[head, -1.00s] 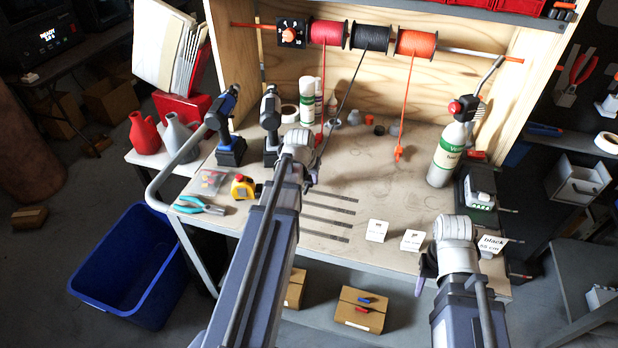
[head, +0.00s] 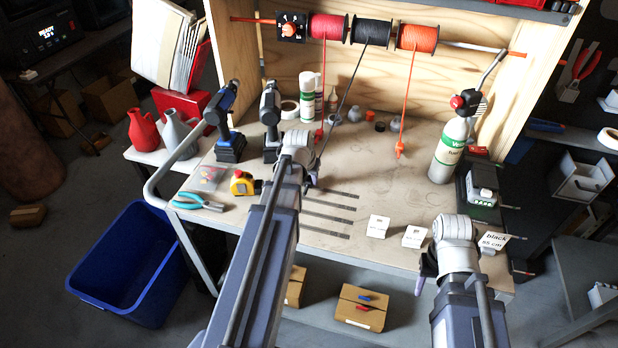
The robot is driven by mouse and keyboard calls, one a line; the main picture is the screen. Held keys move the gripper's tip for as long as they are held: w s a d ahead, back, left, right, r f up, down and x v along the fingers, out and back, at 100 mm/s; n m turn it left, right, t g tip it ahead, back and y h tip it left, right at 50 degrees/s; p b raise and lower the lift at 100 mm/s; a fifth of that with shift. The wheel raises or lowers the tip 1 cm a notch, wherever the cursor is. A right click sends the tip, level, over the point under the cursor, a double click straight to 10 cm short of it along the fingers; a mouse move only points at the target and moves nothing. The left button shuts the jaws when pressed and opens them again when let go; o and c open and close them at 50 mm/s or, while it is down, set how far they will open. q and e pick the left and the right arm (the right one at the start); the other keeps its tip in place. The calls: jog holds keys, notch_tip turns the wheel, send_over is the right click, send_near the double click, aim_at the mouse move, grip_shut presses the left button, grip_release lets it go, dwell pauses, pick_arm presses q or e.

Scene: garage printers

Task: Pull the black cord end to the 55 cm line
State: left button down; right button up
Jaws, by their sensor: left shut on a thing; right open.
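The black spool (head: 371,33) hangs on the rod between the red and orange spools. Its black cord (head: 345,95) runs taut, slanting down and left to my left gripper (head: 312,180). That gripper is shut on the cord's end, which my arm mostly hides, close to the far end of the dark lines. Several dark lines (head: 328,219) lie across the bench, their left ends hidden by my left arm. I cannot read which is 55 cm. A white card (head: 492,242) reads "black 55 cm". My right gripper (head: 427,277) is open and empty at the bench's front edge.
The red cord (head: 325,85) and orange cord (head: 408,95) hang from their spools (head: 328,27) (head: 418,38). Two small white blocks (head: 377,227) (head: 414,237) stand near the front edge. A yellow tape measure (head: 242,184) and blue-handled pliers (head: 196,202) lie left. The bench's middle right is clear.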

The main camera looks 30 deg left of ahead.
aim_at(307, 187)
pick_arm(q)
jog(key=shift+w+a+f, duration=0.1)
jog(key=shift+w, duration=0.25)
dwell(0.5)
jog(key=shift+f+b, duration=0.25)
jog(key=shift+b, duration=0.1)
dwell(0.6)
jog(key=c, duration=0.5)
grip_release()
jog(key=shift+s+r, duration=0.1)
jog(key=p+v, duration=0.7)
jog(key=shift+s+r, duration=0.15)
jog(key=shift+r, duration=0.2)
jog(key=shift+f, duration=0.1)
